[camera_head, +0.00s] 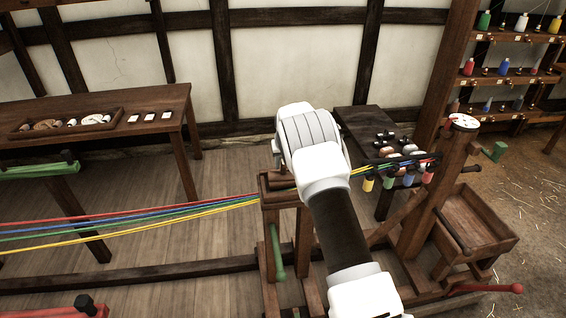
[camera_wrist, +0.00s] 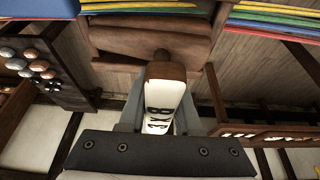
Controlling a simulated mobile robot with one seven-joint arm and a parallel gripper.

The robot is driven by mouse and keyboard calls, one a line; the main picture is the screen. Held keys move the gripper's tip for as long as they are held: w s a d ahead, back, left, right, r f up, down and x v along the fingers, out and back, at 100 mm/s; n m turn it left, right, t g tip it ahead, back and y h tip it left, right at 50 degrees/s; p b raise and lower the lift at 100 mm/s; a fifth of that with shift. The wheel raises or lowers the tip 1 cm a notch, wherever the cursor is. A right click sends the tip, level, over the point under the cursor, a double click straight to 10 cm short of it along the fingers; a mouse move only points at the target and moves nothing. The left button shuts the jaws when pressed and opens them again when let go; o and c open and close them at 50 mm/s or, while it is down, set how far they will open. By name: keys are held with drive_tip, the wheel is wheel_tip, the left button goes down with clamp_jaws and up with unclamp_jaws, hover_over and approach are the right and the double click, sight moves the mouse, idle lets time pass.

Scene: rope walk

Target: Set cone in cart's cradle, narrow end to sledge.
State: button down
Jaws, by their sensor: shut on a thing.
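In the wrist view my gripper (camera_wrist: 161,112) is shut on a block-like piece with a brown end and a white lettered face (camera_wrist: 160,115). Just beyond it is a brown wooden body with groove-like lines (camera_wrist: 140,38). It may be the cone, but I cannot tell whether the held piece joins it or which way any narrow end points. In the head view my arm's white wrist covers the gripper fingers and whatever they hold. The cart's wooden frame (camera_head: 281,189) stands just left of and below the wrist. Its cradle is mostly hidden.
Coloured strands (camera_head: 140,220) run from the left to the cart and show again right of my wrist. A post with a white dial (camera_head: 463,122) and hanging bobbins (camera_head: 408,179) stand right. A bench with a tray (camera_head: 120,118) stands left.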

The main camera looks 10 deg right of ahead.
drive_tip(key=c, duration=0.6)
unclamp_jaws()
